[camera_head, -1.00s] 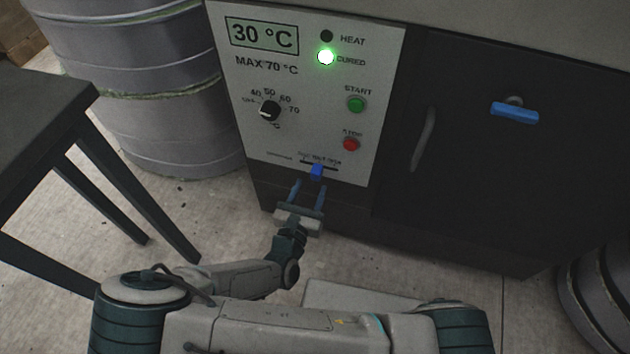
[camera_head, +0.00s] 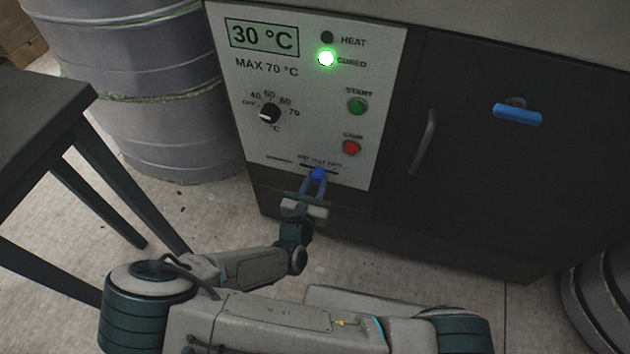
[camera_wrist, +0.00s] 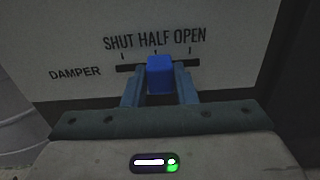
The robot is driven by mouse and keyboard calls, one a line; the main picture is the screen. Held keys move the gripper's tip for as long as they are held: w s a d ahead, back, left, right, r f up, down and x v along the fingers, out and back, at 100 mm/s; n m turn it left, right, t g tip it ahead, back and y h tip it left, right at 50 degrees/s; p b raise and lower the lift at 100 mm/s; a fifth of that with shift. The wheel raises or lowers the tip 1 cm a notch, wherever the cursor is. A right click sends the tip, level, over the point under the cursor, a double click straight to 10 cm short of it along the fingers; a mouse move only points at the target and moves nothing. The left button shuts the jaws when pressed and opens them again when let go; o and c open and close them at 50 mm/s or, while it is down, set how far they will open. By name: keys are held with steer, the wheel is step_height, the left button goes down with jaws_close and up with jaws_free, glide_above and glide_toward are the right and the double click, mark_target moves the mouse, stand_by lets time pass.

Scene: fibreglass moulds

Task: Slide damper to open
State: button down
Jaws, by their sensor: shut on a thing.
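The damper knob is a small blue block (camera_wrist: 160,74) on a dark horizontal slot (camera_wrist: 128,68) low on the control panel. In the wrist view the slot is labelled SHUT, HALF and OPEN from left to right, and the knob stands at about the HALF mark. In the head view the knob (camera_head: 318,174) shows at the panel's lower edge. My gripper (camera_wrist: 160,88) is shut on the knob, with a blue finger on each side. It also shows in the head view (camera_head: 315,183), reaching up from below.
The white panel (camera_head: 300,105) carries a temperature dial (camera_head: 269,113), a green button (camera_head: 357,106), a red button (camera_head: 351,147) and a lit green lamp (camera_head: 326,58). A dark cabinet door (camera_head: 470,170) is at the right. A drum (camera_head: 150,90) and dark table (camera_head: 45,115) are at the left.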

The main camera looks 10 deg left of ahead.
steer(key=d+p, duration=0.1)
steer(key=d, duration=0.2)
steer(key=shift+s+d+r+p, duration=0.1)
steer(key=shift+d+r+p, duration=0.05)
steer(key=shift+d+p, duration=0.25)
steer(key=shift+d, duration=0.2)
steer(key=c, duration=1.2)
jaws_free()
steer(key=shift+d, duration=0.1)
steer(key=shift+o, duration=0.2)
steer(key=shift+s, duration=0.1)
